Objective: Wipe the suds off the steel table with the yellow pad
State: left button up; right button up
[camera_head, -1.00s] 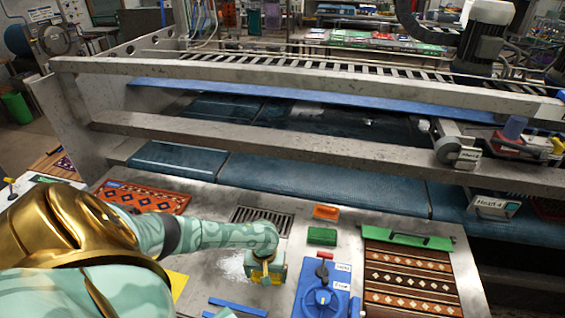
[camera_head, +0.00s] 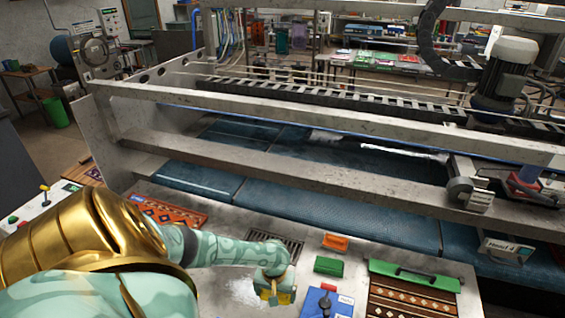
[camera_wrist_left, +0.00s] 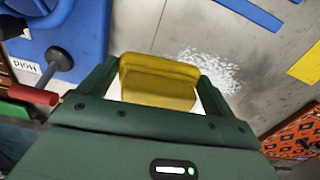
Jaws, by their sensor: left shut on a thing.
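My left gripper (camera_head: 275,291) is shut on the yellow pad (camera_wrist_left: 160,83), low over the steel table (camera_head: 213,280). The pad sits between the two dark green fingers in the left wrist view. I cannot tell whether its underside touches the table. White suds (camera_head: 243,291) lie on the steel just left of the pad in the head view. They also show beside the pad in the left wrist view (camera_wrist_left: 213,68). Part of the suds may be hidden under the pad. My right gripper is not in view.
A blue control box (camera_head: 327,305) with a red-handled lever (camera_wrist_left: 38,94) stands close to the gripper. A drain grate (camera_head: 285,245), green block (camera_head: 328,266) and orange block (camera_head: 335,242) lie nearby. Patterned rugs lie left (camera_head: 175,213) and right (camera_head: 410,301).

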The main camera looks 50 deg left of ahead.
pick_arm(q)
notch_tip(320, 180, up, 2)
jog(key=shift+p, duration=0.95)
